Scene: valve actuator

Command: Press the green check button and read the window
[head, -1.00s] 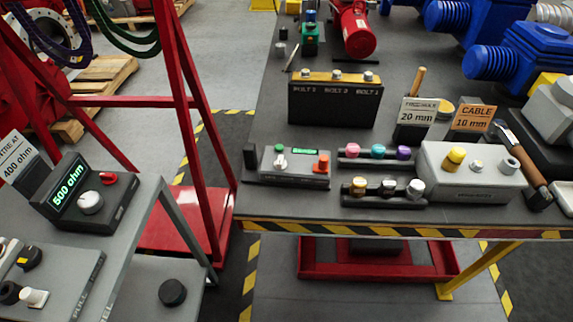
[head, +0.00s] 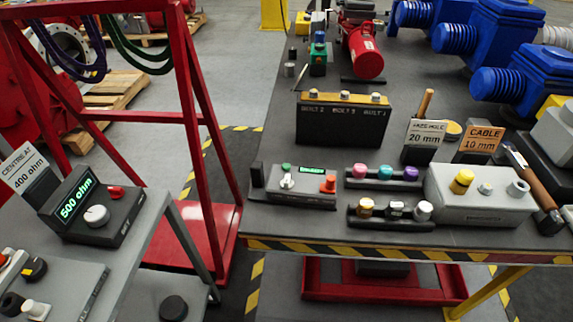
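A grey control box (head: 302,184) with a dark base sits near the front left corner of the main workbench. On its top are a green button (head: 286,167), a white knob (head: 287,182), an orange-red knob (head: 328,184) and a small lit green window (head: 312,170). The text in that window is too small to read. A separate black meter (head: 92,208) on the left bench has a larger green display reading 500 ohm. Neither of my grippers shows in the head view.
A black bolt box (head: 342,124) stands behind the control box. Coloured knobs in racks (head: 384,172), a grey box (head: 482,200) and signs reading 20 mm and 10 mm stand to the right. A striped edge (head: 400,254) bounds the workbench. A red frame (head: 185,120) stands left.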

